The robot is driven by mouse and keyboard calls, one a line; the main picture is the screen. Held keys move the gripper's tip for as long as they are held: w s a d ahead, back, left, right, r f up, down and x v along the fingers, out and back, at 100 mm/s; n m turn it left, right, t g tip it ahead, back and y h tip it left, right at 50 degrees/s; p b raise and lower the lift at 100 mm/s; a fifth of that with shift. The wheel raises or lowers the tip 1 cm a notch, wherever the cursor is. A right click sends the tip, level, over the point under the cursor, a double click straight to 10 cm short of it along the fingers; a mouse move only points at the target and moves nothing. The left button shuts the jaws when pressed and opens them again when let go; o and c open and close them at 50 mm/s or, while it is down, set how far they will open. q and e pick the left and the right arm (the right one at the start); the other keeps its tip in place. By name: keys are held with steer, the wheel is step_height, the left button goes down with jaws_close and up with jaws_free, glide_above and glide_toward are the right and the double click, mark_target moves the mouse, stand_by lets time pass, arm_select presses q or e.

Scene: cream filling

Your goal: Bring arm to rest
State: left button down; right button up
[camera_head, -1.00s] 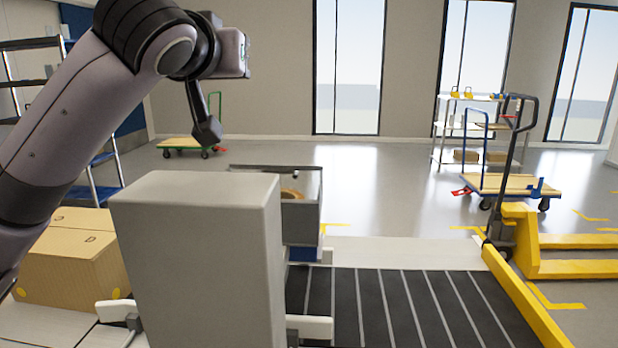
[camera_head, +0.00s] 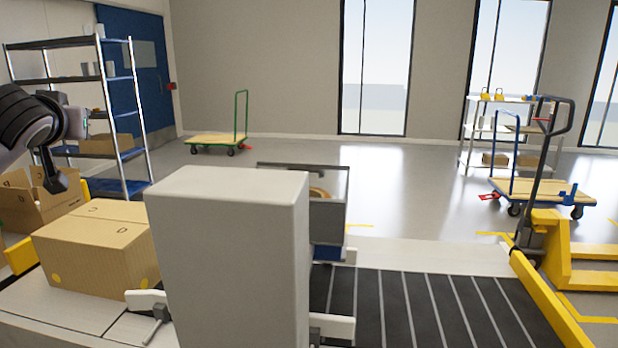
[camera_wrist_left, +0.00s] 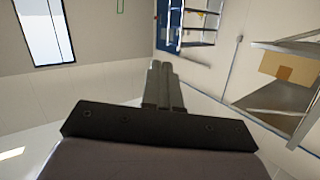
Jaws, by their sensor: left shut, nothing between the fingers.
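My left arm comes in at the left edge of the head view, with my left gripper (camera_head: 56,182) hanging at its end. The gripper is above and near the open cardboard box on the left. In the left wrist view the fingers of my left gripper (camera_wrist_left: 163,82) lie together with nothing between them. Behind them that view shows wall, floor and shelving. My right arm and gripper do not show in either view.
A closed cardboard box (camera_head: 100,245) sits on the white conveyor at left, beside a large grey block-shaped housing (camera_head: 230,260). An open box (camera_head: 40,208) stands behind it. Shelving (camera_head: 137,120), a green-handled cart (camera_head: 215,139) and a yellow pallet jack (camera_head: 550,250) stand around open floor.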

arm_select(q)
step_height(320, 180, down, 18)
steer(key=w+d+f+m+h, duration=0.1)
steer(key=d+m+h, duration=0.15)
steer(key=m, duration=0.25)
steer(key=s+d+f+m+g+h, duration=0.1)
steer(key=s+f+m, duration=0.1)
steer(key=s+f, duration=0.5)
steer(key=s+d+f+m+g+h, duration=0.1)
steer(key=s+f+m+h, duration=0.15)
steer(key=f, duration=0.75)
steer(key=s+d+f+m+g+h, duration=0.1)
steer(key=s+d+f+m, duration=0.1)
steer(key=s+f, duration=0.5)
steer(key=s+d+f+m+g+h, duration=0.2)
steer(key=s+f+m, duration=0.2)
steer(key=s+f, duration=0.7)
steer(key=s+d+f+n+t, duration=0.1)
steer(key=s+d+f+n, duration=0.1)
steer(key=d+n, duration=0.7)
steer(key=s+d, duration=0.1)
steer(key=d, duration=0.6)
steer(key=shift+s+d+t+h, duration=0.2)
steer(key=shift+d+t+h, duration=0.1)
steer(key=shift+d, duration=0.1)
